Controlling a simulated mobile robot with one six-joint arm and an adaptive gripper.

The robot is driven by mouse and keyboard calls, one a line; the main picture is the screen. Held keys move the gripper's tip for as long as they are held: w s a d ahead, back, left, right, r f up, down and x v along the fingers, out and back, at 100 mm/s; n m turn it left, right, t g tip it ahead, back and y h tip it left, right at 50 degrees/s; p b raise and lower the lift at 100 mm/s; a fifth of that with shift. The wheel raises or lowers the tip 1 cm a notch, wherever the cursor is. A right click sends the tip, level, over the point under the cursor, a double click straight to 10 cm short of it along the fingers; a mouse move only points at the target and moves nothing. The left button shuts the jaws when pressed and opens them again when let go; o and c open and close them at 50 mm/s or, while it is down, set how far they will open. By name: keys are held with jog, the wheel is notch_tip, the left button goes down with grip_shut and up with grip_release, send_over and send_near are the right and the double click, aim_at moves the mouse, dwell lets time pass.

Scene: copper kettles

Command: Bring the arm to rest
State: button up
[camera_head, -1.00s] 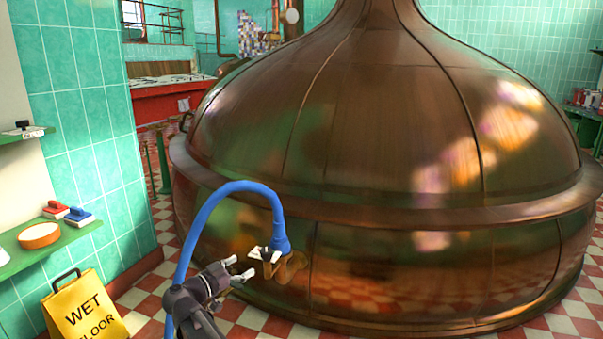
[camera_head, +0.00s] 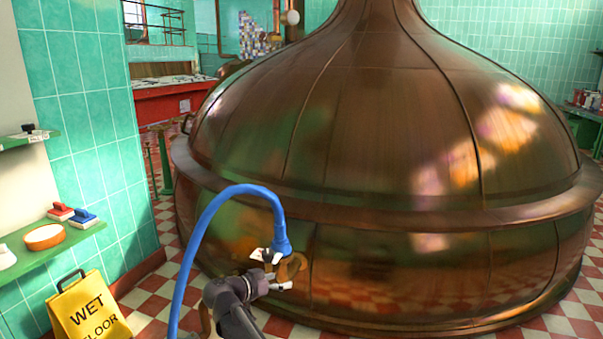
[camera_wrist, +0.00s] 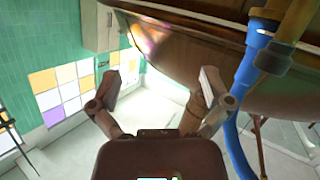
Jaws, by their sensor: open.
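My gripper (camera_head: 275,277) is open and empty in the head view, low in front of the copper kettle (camera_head: 400,260). In the wrist view my gripper (camera_wrist: 160,88) shows its two fingers spread wide, with nothing between them. A blue hose (camera_head: 208,222) arcs up beside my arm and ends in a blue connector (camera_head: 281,240) at a brass-coloured fitting (camera_head: 292,266) low on the kettle. In the head view the fingers overlap the area around this fitting; contact cannot be told. In the wrist view the hose (camera_wrist: 243,82) runs just right of the right finger.
A yellow wet-floor sign (camera_head: 88,310) stands at lower left. A green shelf (camera_head: 60,245) on the left wall holds a round bowl (camera_head: 44,237) and brushes. The kettle fills the middle and right. Checkered floor (camera_head: 150,300) is open between sign and arm.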

jog(key=s+d+f+n+g+y+p, duration=0.1)
jog(key=s+d+f+g+y+p, duration=0.15)
jog(key=d, duration=0.55)
jog(key=s+d+f+n+g+y+p, duration=0.1)
jog(key=s+d+f+n+g, duration=0.15)
jog(key=d, duration=0.45)
jog(key=s+d+n+g+y+p, duration=0.4)
jog(key=s+d+y, duration=0.4)
jog(key=s, duration=0.4)
notch_tip(320, 180, up, 38)
jog(key=p, duration=3.8)
jog(key=shift+f, duration=0.2)
jog(key=shift+c, duration=0.2)
